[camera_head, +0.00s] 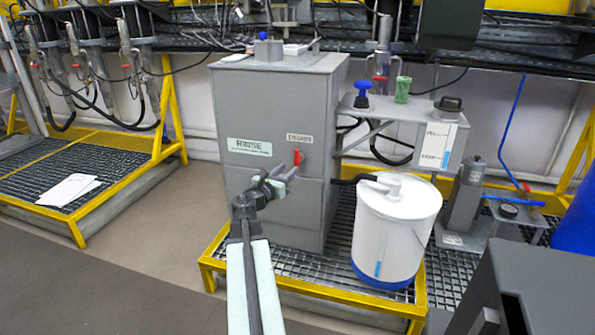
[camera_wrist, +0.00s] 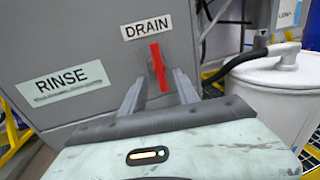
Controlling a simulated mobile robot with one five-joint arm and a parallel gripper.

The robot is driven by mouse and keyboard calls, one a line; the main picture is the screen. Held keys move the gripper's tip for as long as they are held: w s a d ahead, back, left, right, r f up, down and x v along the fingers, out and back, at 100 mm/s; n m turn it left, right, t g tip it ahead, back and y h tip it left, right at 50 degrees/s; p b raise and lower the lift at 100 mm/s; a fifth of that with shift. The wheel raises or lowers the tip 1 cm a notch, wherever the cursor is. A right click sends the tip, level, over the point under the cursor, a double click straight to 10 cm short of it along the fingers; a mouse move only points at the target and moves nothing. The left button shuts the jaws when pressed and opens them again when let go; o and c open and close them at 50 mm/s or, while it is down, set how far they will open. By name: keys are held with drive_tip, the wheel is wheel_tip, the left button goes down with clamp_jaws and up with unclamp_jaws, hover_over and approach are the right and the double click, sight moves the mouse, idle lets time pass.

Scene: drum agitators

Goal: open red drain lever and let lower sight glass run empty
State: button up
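The red drain lever (camera_head: 298,157) is on the front of a grey cabinet, under a DRAIN label. In the wrist view the lever (camera_wrist: 159,67) stands nearly upright, between and just beyond my fingertips. My gripper (camera_head: 285,172) is open, its two fingers (camera_wrist: 158,84) spread on either side of the lever; I cannot tell whether either touches it. A panel (camera_head: 439,145) right of the cabinet carries small labels and a blue vertical strip (camera_head: 447,158); its lower label (camera_wrist: 288,14) reads LOW in the wrist view. I cannot tell for sure whether this strip is the lower sight glass.
The grey cabinet (camera_head: 250,110) bears a RINSE label (camera_head: 249,147). A white lidded bucket (camera_head: 397,225) with a hose stands at right on the yellow-edged grating (camera_head: 310,282). A shelf (camera_head: 400,107) with blue and green knobs juts out above it. Floor at left is clear.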

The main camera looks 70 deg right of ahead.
sight(296, 162)
drive_tip(key=d, duration=0.5)
drive_tip(key=s+d, duration=0.1)
drive_tip(key=d, duration=0.1)
drive_tip(key=shift+d, duration=0.35)
drive_tip(key=shift+c, duration=0.4)
clamp_jaws()
